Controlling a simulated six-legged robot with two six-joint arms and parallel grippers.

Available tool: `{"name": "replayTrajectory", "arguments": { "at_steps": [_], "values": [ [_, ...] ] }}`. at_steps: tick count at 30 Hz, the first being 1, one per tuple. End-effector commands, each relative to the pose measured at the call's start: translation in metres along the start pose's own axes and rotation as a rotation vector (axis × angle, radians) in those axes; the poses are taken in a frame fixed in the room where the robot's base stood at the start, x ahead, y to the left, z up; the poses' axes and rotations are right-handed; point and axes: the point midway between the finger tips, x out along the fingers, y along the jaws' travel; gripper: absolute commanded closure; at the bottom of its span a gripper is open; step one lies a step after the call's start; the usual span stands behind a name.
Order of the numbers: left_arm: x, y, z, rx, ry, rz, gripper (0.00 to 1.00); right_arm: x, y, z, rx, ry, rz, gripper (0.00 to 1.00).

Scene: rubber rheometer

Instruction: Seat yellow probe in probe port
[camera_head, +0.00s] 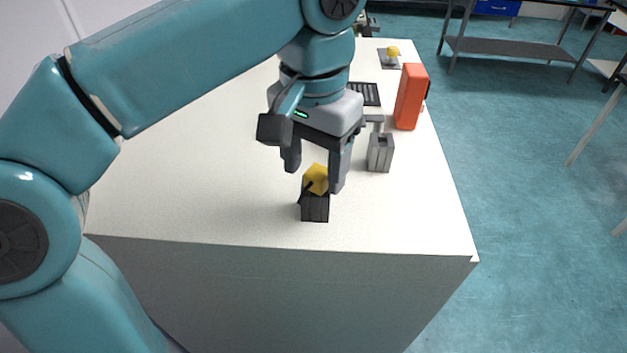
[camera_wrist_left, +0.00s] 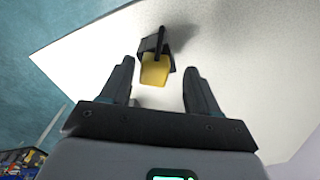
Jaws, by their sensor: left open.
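The yellow probe (camera_head: 316,178) stands in or on a small dark block (camera_head: 315,208) near the front of the white table. In the left wrist view, the yellow probe (camera_wrist_left: 155,70) lies between the fingers, with the dark block (camera_wrist_left: 150,44) beyond it. My left gripper (camera_head: 314,174) is open, pointing down over the probe, with a finger on either side. In the left wrist view, gaps show between the probe and both fingers of the gripper (camera_wrist_left: 158,76). I cannot tell for certain which part is the probe port. My right gripper is not in view.
A grey slotted block (camera_head: 380,153) and an orange-red device (camera_head: 410,97) stand right of the gripper. Farther back are a dark ribbed plate (camera_head: 366,93) and a yellow knob (camera_head: 392,51) on a dark base. The white tabletop (camera_head: 190,180) is clear at left.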

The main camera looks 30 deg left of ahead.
Motion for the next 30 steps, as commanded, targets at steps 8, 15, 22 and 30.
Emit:
{"name": "replayTrajectory", "arguments": {
  "at_steps": [8, 15, 22, 30],
  "values": [
    [-0.028, -0.001, 0.0, -0.001, 0.003, 0.002, 0.39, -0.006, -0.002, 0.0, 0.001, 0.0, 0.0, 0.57],
    [-0.066, -0.003, -0.001, 0.0, 0.002, 0.003, 0.39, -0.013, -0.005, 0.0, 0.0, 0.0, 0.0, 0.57],
    [-0.074, -0.004, 0.0, 0.0, -0.001, 0.003, 0.39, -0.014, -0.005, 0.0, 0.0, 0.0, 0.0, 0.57],
    [-0.074, -0.004, 0.001, 0.0, -0.001, 0.003, 0.39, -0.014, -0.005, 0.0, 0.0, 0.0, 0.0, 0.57]
  ]
}}
